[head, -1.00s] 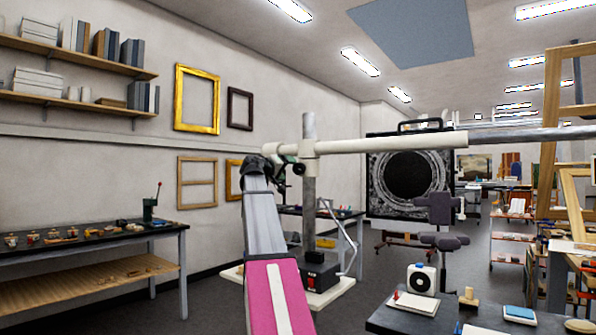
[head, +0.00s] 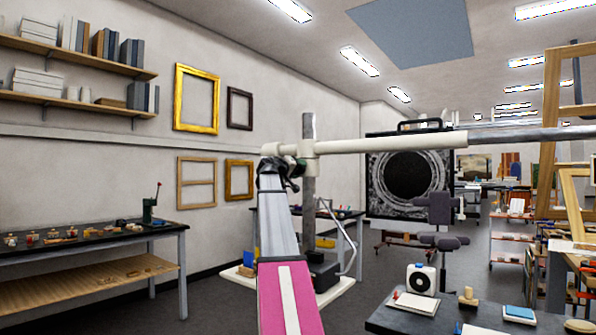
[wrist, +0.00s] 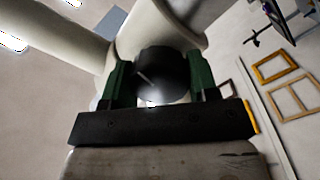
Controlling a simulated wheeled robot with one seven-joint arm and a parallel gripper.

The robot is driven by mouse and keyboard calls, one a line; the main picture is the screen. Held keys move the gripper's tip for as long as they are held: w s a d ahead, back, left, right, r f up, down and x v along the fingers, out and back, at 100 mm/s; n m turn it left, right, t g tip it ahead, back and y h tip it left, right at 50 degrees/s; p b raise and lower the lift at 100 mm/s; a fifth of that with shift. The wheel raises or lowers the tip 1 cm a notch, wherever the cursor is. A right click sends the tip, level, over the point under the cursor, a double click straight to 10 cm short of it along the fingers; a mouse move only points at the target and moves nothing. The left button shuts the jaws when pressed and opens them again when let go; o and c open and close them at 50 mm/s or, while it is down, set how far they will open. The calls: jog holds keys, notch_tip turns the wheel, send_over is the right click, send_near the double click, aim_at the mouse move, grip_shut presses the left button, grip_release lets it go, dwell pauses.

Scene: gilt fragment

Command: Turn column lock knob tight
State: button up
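A dark round knob (wrist: 162,76) sits below the pale collar (wrist: 170,28) of the column joint in the wrist view. My gripper (wrist: 163,82) has one green finger on each side of the knob. No gap shows between the fingers and the knob. In the head view, my gripper (head: 290,172) is up against the collar (head: 302,150) on the grey upright column (head: 309,185). The knob is hidden there behind my gripper and arm.
A long pale horizontal boom (head: 400,143) runs right from the collar. The column stands on a pale base (head: 335,290). A black table (head: 395,320) is at front right, and a workbench (head: 100,236) stands along the left wall.

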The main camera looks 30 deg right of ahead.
jog(key=shift+c, duration=0.3)
jog(key=m, duration=0.7)
jog(key=shift+y, duration=0.4)
jog(key=m, duration=0.6)
jog(key=shift+m+t, duration=0.3)
jog(key=o, duration=0.9)
